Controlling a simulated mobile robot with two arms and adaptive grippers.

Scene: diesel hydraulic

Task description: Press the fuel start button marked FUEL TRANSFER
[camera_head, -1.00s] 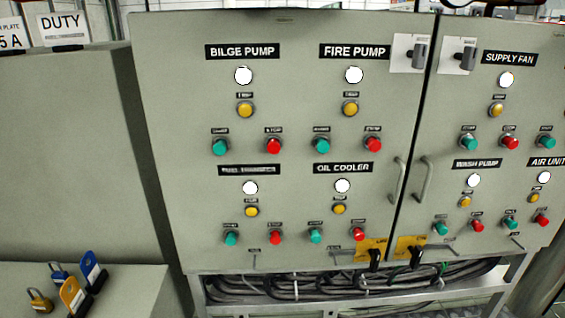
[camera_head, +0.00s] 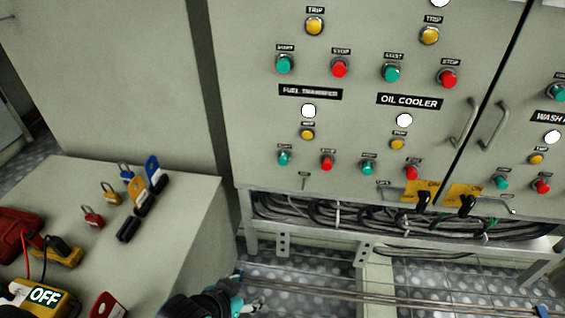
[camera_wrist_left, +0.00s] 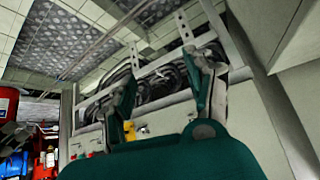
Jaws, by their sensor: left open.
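The FUEL TRANSFER label (camera_head: 310,93) is on the lower left of the grey cabinet's left door, above a white lamp (camera_head: 308,111) and a yellow TRIP button (camera_head: 307,135). Its green start button (camera_head: 284,158) is at the lower left of this group, with a red button (camera_head: 327,163) to its right. My left gripper (camera_head: 252,290) is low at the bottom of the head view, below and left of the button and apart from the panel. In the left wrist view its teal fingers (camera_wrist_left: 160,67) are spread, with nothing seen between them. My right gripper is not seen.
A grey bench (camera_head: 190,215) at left carries padlocks (camera_head: 110,193), tags and a yellow meter (camera_head: 57,257). The OIL COOLER group (camera_head: 408,102) is right of FUEL TRANSFER. Black cables (camera_head: 330,215) and a frame lie below the doors. Door handles (camera_head: 463,125) stick out.

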